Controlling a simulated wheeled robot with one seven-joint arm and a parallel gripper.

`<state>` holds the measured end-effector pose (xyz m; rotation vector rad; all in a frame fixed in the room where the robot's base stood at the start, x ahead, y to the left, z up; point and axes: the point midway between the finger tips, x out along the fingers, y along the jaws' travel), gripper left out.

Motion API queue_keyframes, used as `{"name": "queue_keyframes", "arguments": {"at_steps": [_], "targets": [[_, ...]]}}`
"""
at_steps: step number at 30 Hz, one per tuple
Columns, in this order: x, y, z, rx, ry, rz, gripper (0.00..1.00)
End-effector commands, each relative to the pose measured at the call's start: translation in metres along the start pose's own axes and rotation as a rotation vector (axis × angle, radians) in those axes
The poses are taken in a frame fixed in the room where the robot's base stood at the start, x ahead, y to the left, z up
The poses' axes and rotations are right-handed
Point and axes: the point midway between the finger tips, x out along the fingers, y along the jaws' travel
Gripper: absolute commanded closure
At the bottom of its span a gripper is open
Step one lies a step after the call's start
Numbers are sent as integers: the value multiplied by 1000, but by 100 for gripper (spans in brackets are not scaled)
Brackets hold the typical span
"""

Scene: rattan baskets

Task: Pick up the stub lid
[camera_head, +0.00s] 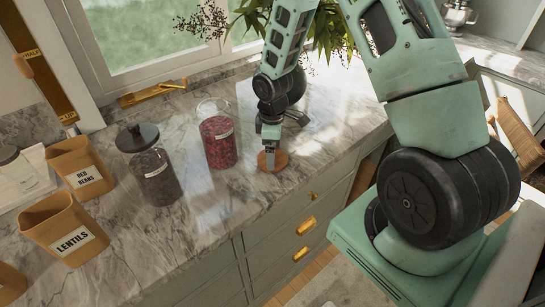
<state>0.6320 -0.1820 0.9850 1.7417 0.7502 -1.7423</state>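A round, flat wooden piece that looks like the stub lid (272,160) lies on the marble counter near its front edge, right of the glass jar of red contents (218,140). My gripper (271,147) points down directly over the lid, with its fingertips at or just above the lid's middle. The fingertips are small here and seen nearly edge on, so I cannot tell whether they are apart or closed on a knob. The middle of the lid's top is hidden by them. The red jar shows no lid on its glass rim.
A dark-lidded glass jar (154,170) stands left of the red jar. Orange canisters labelled red beans (80,170) and lentils (66,228) stand farther left. Leafy plants (325,28) are behind my arm. Drawers with brass handles (306,225) lie below the counter edge.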

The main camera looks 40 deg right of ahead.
Motion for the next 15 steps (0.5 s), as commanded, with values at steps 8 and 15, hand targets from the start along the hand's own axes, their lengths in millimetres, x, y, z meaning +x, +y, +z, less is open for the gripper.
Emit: {"name": "queue_keyframes", "arguments": {"at_steps": [8,15], "targets": [[24,0,0,-2,0,-1,0],[25,0,0,-1,0,0,3]]}}
